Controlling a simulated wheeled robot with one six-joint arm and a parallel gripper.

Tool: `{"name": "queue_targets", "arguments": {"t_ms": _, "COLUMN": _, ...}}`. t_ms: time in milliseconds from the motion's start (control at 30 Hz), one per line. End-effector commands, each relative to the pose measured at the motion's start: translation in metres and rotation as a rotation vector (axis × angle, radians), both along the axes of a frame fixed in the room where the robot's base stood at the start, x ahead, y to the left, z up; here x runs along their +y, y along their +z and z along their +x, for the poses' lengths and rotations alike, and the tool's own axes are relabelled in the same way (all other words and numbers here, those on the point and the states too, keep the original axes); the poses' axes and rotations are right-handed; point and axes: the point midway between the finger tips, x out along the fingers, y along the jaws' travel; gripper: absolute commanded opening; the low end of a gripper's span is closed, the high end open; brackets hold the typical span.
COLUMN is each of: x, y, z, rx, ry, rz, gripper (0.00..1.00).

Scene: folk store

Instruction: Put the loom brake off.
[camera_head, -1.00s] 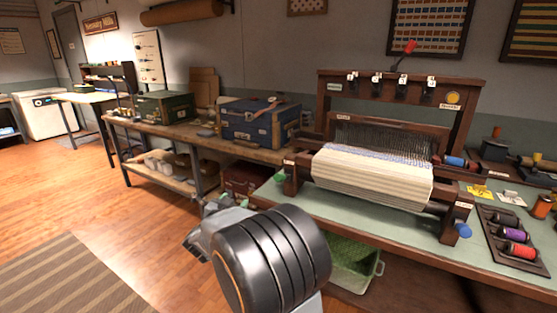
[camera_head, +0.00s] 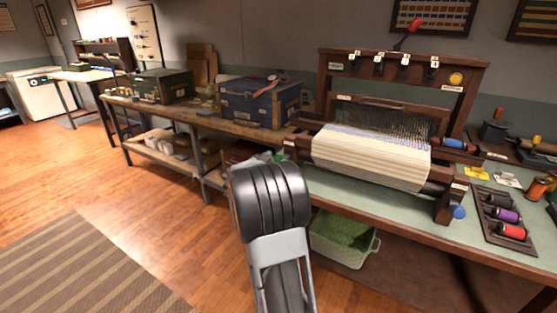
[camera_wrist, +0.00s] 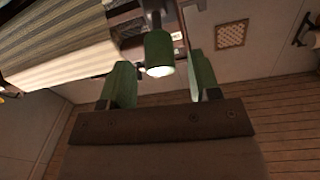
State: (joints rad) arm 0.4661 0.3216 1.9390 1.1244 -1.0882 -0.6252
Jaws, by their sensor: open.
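The loom (camera_head: 372,148) stands on the green-topped table with striped cloth on its front. A green cylindrical handle (camera_head: 281,154) sticks out at its left front, next to a small white label too small to read. My gripper (camera_head: 262,158) is at this handle, partly hidden behind my own wrist. In the wrist view the open green fingers (camera_wrist: 162,84) lie to either side of the green handle (camera_wrist: 158,50), with gaps on both sides. I cannot tell how deep the handle is between them. A red-knobbed lever (camera_head: 414,26) rises from the loom's top, and a blue knob (camera_head: 458,211) is at its lower right.
A blue case (camera_head: 258,102) and a green case (camera_head: 164,86) stand on the wooden bench to the left. A spool tray (camera_head: 503,215) lies right of the loom. A green basket (camera_head: 340,240) is under the table. Floor at left is clear.

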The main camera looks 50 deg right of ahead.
Motion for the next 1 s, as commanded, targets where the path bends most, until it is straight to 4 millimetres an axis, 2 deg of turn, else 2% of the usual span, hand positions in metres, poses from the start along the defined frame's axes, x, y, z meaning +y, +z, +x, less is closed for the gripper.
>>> {"name": "queue_targets", "arguments": {"t_ms": 100, "x": -0.013, "y": 0.000, "z": 0.002, "rx": 0.000, "ry": -0.002, "rz": 0.000, "gripper": 0.57}}
{"name": "queue_targets", "arguments": {"t_ms": 233, "x": -0.020, "y": 0.000, "z": 0.004, "rx": 0.000, "ry": 0.000, "rz": 0.000, "gripper": 0.57}}
{"name": "queue_targets", "arguments": {"t_ms": 600, "x": -0.023, "y": 0.000, "z": 0.004, "rx": 0.000, "ry": 0.000, "rz": 0.000, "gripper": 0.57}}
{"name": "queue_targets", "arguments": {"t_ms": 1000, "x": -0.023, "y": 0.000, "z": 0.004, "rx": 0.000, "ry": 0.000, "rz": 0.000, "gripper": 0.19}}
